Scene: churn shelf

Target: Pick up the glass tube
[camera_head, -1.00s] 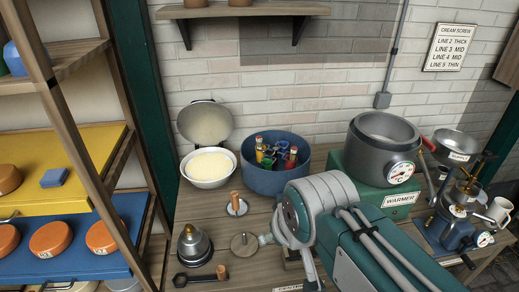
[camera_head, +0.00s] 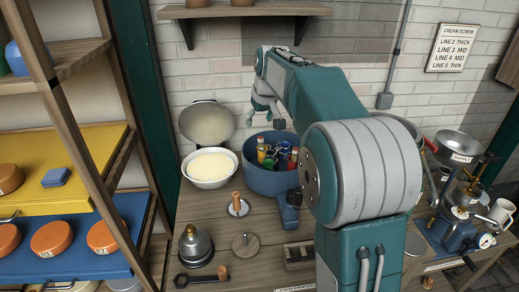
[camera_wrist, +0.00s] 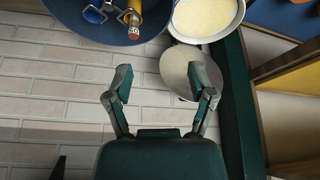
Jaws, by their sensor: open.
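A blue round tub (camera_head: 262,182) on the wooden bench holds several small items. Among them is a yellow tube-like item with an orange-brown end (camera_head: 261,154), which also shows in the wrist view (camera_wrist: 133,14), and a red-topped item (camera_head: 294,155). Which of them is the glass tube I cannot tell; the items overlap and are small. My gripper (camera_head: 268,114) hangs above and behind the tub, near the brick wall. In the wrist view my gripper (camera_wrist: 160,84) is open with nothing between its fingers; the tub (camera_wrist: 95,25) lies beyond them at the top.
A white bowl of pale grains (camera_head: 209,167) stands left of the tub, with a round metal lid (camera_head: 206,122) behind. A wooden-handled weight (camera_head: 238,206) and metal bell-shaped pot (camera_head: 194,245) stand in front. Shelves (camera_head: 70,195) bound the left; the wall closes the back.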

